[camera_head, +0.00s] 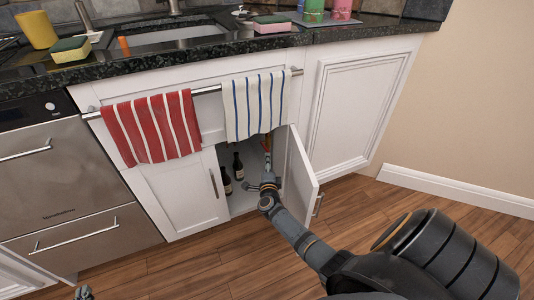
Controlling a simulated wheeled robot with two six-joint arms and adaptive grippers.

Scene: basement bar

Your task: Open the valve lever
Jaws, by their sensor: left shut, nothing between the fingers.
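The sink cabinet (240,199) stands with its right door (302,170) swung open. Inside, a thin orange-brown upright part (267,145) shows just below the striped towels, at the far end of my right arm; I cannot tell if it is a pipe or the valve. No valve lever can be made out clearly. My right gripper (267,178) reaches into the cabinet opening from the lower right, near that part; its fingers are too small to read and contact cannot be told. My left gripper (84,292) barely shows at the bottom left edge, shut and empty, away from the cabinet.
Two dark bottles (238,166) stand inside the cabinet, left of my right gripper. A steel dishwasher (70,185) is at left. The wooden floor (190,265) in front is clear.

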